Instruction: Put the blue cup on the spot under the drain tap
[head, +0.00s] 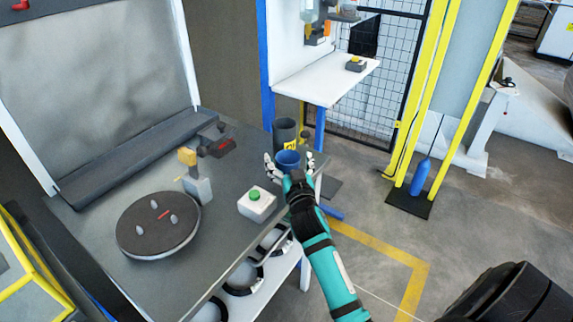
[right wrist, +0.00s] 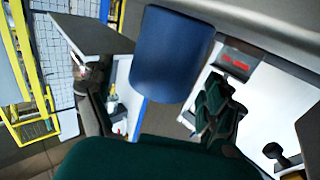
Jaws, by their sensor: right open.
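The blue cup (head: 288,160) is at the right edge of the grey workbench, in front of a dark grey cylinder. My right gripper (head: 288,164) is open, with one finger on each side of the cup. In the right wrist view the blue cup (right wrist: 172,52) fills the upper middle, between the spread dark fingers, with gaps showing on both sides. Whether the cup rests on the bench is hidden by the hand. I cannot make out the drain tap or the spot under it for certain. My left gripper is not in view.
On the workbench (head: 105,215) are a round dark turntable (head: 158,225) with small posts, a yellow-topped grey device (head: 197,180) and a white box with a green button (head: 257,204). The dark grey cylinder (head: 285,133) stands close behind the cup. A white shelf (head: 325,82) is beyond.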

